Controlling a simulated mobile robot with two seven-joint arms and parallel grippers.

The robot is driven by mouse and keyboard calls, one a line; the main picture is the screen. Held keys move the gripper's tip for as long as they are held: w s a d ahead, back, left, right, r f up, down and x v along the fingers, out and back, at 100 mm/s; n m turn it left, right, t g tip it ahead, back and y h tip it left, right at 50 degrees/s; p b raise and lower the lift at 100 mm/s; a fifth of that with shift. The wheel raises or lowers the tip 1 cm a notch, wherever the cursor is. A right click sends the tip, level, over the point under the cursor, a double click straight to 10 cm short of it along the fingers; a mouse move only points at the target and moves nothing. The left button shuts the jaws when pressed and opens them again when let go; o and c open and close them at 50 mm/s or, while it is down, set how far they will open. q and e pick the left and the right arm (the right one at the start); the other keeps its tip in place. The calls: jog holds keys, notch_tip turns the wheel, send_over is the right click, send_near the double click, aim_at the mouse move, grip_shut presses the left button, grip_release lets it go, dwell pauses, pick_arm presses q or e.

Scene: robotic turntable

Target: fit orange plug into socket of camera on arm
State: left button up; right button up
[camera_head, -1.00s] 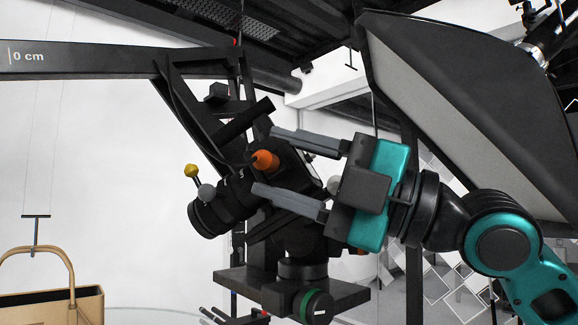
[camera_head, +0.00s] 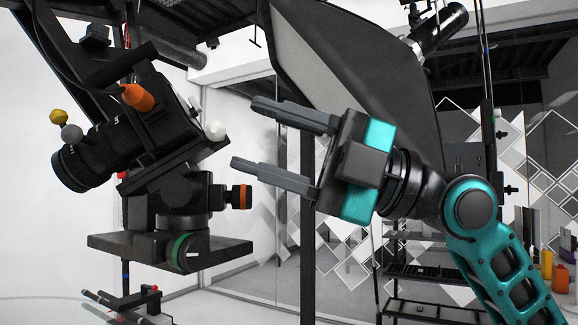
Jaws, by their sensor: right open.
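The orange plug (camera_head: 138,97) sits at the side of the black camera (camera_head: 130,140), which is mounted on a tripod-style head on a flat plate. A dark cable runs to the plug from the upper left. I cannot tell how deep the plug is in the socket. My right gripper (camera_head: 243,133) is open and empty, to the right of the camera and plug, with its fingers pointing left toward them. There is a clear gap between the fingertips and the camera. My left gripper is not in view.
The camera stands on a black mounting plate (camera_head: 160,249). A large softbox (camera_head: 350,60) hangs behind my right gripper. A dark shelf rack (camera_head: 440,272) with bottles near it stands at the right. Open air lies between gripper and camera.

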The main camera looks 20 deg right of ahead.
jog(key=shift+v, duration=0.9)
jog(key=w+a+f+m+t+h, duration=0.1)
jog(key=w+f+m+h, duration=0.25)
jog(key=f, duration=0.65)
jog(key=w+a+f+m+h, duration=0.15)
jog(key=f+m, duration=0.35)
jog(key=f, duration=0.5)
jog(key=w+f+m+t+h, duration=0.1)
jog(key=w+f+m+h, duration=0.25)
jog(key=f, duration=0.55)
jog(key=s+d+f+m+g+h, duration=0.2)
jog(key=s+f+m+h, duration=0.3)
jog(key=f, duration=0.8)
jog(key=s+d+f+m+g+h, duration=0.1)
jog(key=s+d+f+m+h, duration=0.2)
jog(key=s+f+m, duration=0.65)
jog(key=s+d+f+m+g+h, duration=0.35)
jog(key=s+f, duration=0.25)
jog(key=f, duration=0.3)
jog(key=w+a+f+n+t+y+p, duration=0.1)
jog(key=w+a+f+t+y, duration=0.1)
jog(key=w+f+t, duration=0.5)
jog(key=shift+a, duration=0.45)
